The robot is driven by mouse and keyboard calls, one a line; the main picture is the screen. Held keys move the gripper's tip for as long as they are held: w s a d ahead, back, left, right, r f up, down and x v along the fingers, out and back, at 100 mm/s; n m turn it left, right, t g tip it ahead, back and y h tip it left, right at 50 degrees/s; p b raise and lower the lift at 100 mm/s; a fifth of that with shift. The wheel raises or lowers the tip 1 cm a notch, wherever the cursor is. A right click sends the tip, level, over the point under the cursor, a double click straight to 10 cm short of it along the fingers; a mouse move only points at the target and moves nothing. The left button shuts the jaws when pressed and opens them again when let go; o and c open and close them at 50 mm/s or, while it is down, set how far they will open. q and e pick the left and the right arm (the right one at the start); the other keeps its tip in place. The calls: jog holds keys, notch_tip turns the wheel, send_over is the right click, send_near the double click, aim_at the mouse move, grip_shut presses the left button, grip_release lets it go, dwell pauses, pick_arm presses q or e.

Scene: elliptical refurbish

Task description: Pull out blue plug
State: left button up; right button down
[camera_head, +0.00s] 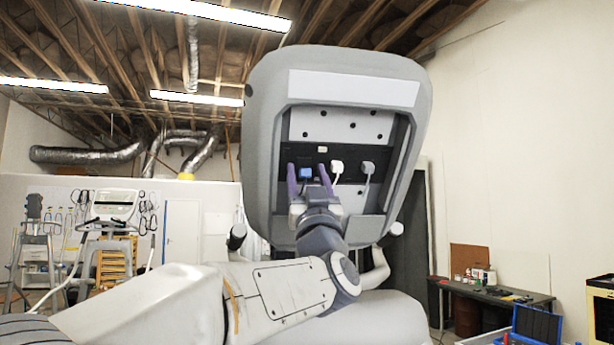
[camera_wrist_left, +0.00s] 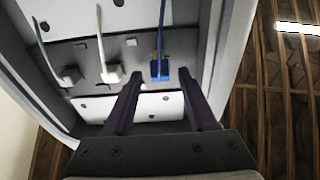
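The blue plug (camera_head: 305,174) sits in the black socket strip on the open back of a grey console (camera_head: 262,140). In the left wrist view the blue plug (camera_wrist_left: 160,69) has a blue cable running up from it. My left gripper (camera_head: 308,168) is open, with its two purple fingers pointing at the strip. In the left wrist view my left gripper (camera_wrist_left: 160,74) has one fingertip on each side of the blue plug, with a visible gap on both sides. How deep the fingertips reach is hard to tell. My right gripper is not in view.
The console's raised rim surrounds the recess. A workbench (camera_head: 490,293) stands at the right, and an exercise machine (camera_head: 115,210) at the far left.

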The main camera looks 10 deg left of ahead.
pick_arm(q)
jog(key=b+v, duration=0.7)
jog(key=v, duration=0.3)
jog(key=shift+f, duration=0.25)
jog(key=shift+s, duration=0.1)
